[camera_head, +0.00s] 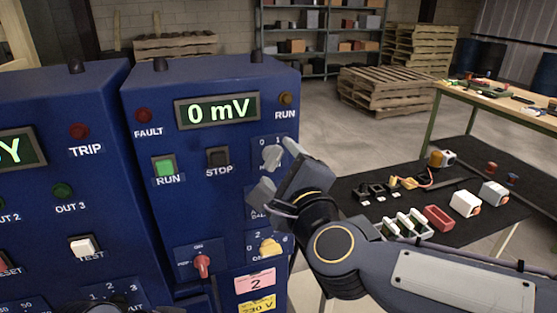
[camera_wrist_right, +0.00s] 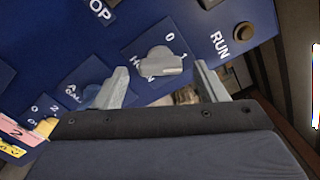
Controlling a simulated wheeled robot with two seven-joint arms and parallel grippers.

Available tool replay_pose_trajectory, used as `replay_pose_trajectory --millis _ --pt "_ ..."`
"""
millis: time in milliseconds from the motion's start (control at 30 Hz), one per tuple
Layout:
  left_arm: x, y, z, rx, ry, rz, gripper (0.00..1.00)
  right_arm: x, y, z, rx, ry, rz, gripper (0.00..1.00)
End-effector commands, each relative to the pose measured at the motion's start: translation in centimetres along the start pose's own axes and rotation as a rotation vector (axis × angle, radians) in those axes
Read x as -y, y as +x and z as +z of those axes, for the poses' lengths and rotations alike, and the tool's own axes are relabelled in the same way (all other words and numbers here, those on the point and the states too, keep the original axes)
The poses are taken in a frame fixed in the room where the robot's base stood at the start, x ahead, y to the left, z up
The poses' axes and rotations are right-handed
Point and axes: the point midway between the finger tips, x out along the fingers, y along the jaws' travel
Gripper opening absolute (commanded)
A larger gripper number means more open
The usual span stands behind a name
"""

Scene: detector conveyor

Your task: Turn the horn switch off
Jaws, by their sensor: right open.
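The horn switch is a grey rotary knob (camera_wrist_right: 160,63) on a blue plate marked 0 and 1. In the right wrist view its handle appears to point toward the 1 side, and it partly covers the HORN label. In the head view the knob (camera_head: 271,156) is at the upper right of the blue cabinet (camera_head: 220,145), beside my gripper. My right gripper (camera_head: 276,168) is open, and in the wrist view its two fingers (camera_wrist_right: 155,80) stand on either side of the knob's lower edge. I cannot tell whether they touch it.
The panel also carries a lit green RUN button (camera_head: 165,167), a STOP button (camera_head: 218,157), a red knob (camera_head: 202,264) and a yellow knob (camera_head: 269,246). A dark table (camera_head: 400,240) with small parts stands to the right, behind my right arm.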

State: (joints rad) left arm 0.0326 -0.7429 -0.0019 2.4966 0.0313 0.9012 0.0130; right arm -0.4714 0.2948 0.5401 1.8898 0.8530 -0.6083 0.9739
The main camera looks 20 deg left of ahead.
Motion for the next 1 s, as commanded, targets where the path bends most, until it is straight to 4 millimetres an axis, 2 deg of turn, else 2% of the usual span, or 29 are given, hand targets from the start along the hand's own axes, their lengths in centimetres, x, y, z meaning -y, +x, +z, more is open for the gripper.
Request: replay_pose_trajectory --millis 133,433,800,1000 --pt "-0.1 -0.3 -0.1 0.000 0.000 0.000 0.00 0.1 1.3 0.0 -0.001 0.000 0.000 0.65" --pt "-0.1 -0.3 -0.1 0.000 0.000 0.000 0.00 0.0 1.6 0.0 0.000 -0.002 -0.001 0.65" --pt "-0.1 -0.3 -0.1 0.000 0.000 0.000 0.00 0.0 1.6 0.0 0.000 -0.003 -0.001 0.21" --pt "-0.1 -0.3 -0.2 0.000 0.000 0.000 0.00 0.0 1.6 0.0 0.001 -0.018 0.000 0.21"
